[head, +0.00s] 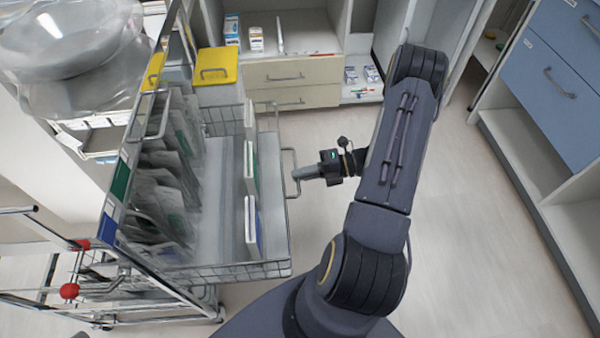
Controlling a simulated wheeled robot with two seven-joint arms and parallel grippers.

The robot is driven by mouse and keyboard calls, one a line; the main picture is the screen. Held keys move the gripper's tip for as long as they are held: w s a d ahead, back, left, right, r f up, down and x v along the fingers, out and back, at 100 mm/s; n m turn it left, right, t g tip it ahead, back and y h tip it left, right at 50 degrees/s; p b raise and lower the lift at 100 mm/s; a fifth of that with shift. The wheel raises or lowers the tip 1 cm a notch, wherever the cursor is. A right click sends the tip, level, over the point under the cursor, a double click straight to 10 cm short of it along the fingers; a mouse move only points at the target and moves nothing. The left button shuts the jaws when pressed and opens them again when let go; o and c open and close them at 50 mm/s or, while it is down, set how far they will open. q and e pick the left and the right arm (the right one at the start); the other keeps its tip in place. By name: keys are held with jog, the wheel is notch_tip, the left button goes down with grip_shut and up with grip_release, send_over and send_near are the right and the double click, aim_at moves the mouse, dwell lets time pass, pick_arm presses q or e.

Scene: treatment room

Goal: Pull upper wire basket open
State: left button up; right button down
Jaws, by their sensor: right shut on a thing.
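The upper wire basket (233,271) sits in a metal trolley at the left and juts out toward the right. It holds grey packs on its left side and upright white dividers or boxes in its middle. A wire handle (289,160) stands on its right-hand front. My right gripper (300,174) reaches in from the right and is shut on this handle; its fingertips are small in the view. My left gripper is not in view.
Blue-fronted cabinets (555,80) line the right. Light floor is clear between the cabinets and my right arm.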

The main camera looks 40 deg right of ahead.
jog(key=c, duration=1.5)
grip_release()
jog(key=shift+c, duration=0.2)
jog(key=p+v, duration=0.1)
jog(key=v, duration=0.7)
jog(key=shift+w+a, duration=0.1)
